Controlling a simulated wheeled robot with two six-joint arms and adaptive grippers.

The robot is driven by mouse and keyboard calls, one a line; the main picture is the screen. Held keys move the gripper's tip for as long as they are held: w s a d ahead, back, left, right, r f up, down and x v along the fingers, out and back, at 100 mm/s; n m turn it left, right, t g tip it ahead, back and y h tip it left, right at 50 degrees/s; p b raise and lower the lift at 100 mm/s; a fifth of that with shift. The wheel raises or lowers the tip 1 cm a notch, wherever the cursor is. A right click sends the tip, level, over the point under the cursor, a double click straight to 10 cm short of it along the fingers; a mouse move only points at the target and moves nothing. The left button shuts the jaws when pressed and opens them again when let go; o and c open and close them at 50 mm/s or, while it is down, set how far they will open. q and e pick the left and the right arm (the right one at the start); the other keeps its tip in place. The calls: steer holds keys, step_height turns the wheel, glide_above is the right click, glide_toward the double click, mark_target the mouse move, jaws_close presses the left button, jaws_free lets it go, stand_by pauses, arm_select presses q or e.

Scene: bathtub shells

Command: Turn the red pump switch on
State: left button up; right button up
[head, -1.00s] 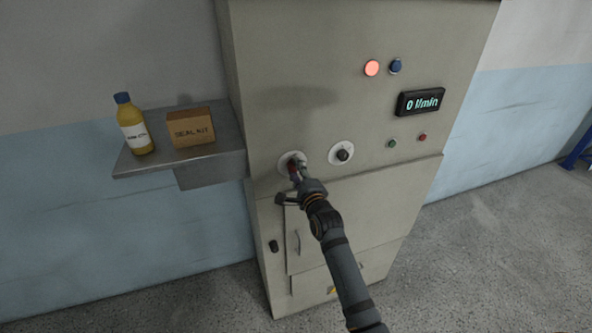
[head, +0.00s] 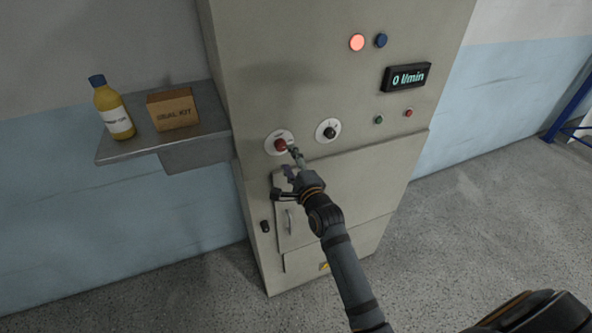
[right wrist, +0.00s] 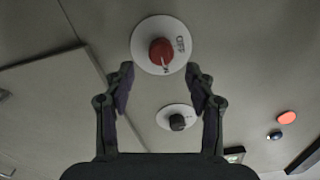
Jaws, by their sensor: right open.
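The red pump switch (head: 281,145) is a round knob on a white disc on the front of a grey cabinet (head: 330,75). In the right wrist view the red knob (right wrist: 161,51) sits ahead of and between the fingertips, with small lettering on its disc. Its white pointer mark slants down and right. My right gripper (head: 290,160) is just below and right of the knob in the head view. Its jaws (right wrist: 160,76) are open and empty, and the knob looks clear of both fingers. My left gripper is not in view.
A black knob (head: 329,132) on a white disc is beside the red one. A display (head: 407,77) reads 0 l/min. A red lamp (head: 357,42) glows beside a blue button (head: 381,40). A shelf (head: 130,151) at left holds a yellow bottle (head: 113,108) and a box (head: 173,110).

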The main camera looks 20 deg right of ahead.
steer(key=s, duration=0.6)
steer(key=shift+s, duration=0.3)
steer(key=shift+d, duration=0.1)
